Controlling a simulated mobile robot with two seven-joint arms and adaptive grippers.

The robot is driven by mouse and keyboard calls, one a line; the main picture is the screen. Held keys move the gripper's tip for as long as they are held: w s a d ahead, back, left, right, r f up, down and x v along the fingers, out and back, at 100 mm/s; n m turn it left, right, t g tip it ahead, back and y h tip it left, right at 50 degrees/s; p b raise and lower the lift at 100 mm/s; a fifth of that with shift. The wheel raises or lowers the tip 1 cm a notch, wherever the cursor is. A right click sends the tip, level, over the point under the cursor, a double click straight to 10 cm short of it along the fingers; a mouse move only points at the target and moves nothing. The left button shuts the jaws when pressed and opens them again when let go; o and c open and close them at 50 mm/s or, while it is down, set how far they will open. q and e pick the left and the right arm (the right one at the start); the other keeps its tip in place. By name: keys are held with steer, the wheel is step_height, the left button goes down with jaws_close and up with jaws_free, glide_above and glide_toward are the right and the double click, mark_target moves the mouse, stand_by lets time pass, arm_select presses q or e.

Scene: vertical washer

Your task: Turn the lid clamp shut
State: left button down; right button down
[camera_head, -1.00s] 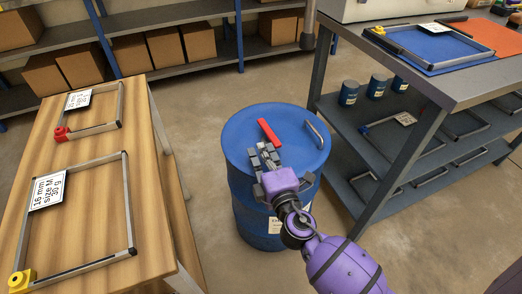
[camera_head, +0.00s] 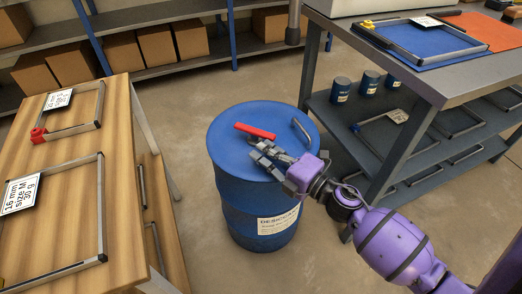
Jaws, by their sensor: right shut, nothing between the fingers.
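A blue drum labelled "DESICCANT" (camera_head: 252,192) stands upright on the floor, its round blue lid (camera_head: 232,150) facing up. The lid clamp, a red lever (camera_head: 255,131), lies across the far middle of the lid, slanting slightly down to the right. A bent grey metal handle (camera_head: 301,131) sits near the lid's right edge. My right gripper (camera_head: 263,157) reaches in from the right over the lid, shut and empty. Its fingertips are just in front of the red lever; I cannot tell whether they touch it. My left gripper is not in view.
A wooden bench (camera_head: 90,130) with metal frames is at the left. A grey metal workbench (camera_head: 425,80) with frames and small blue cans (camera_head: 341,90) on its lower shelf is at the right, close to my arm. Shelves with boxes stand behind. Floor around the drum is clear.

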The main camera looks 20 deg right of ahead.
mark_target(260, 135)
steer(key=shift+w+d, duration=0.15)
steer(key=shift+d, duration=1.2)
steer(key=shift+w+d+n+g+y, duration=0.25)
steer(key=shift+d+n+g+y, duration=0.45)
steer(key=shift+y, duration=0.4)
steer(key=shift+w+d+p, duration=0.3)
steer(key=shift+w+d, duration=0.5)
steer(key=shift+d, duration=0.35)
steer(key=shift+w, duration=0.1)
steer(key=shift+d, duration=0.15)
steer(key=v, duration=1.2)
steer(key=shift+f, duration=0.1)
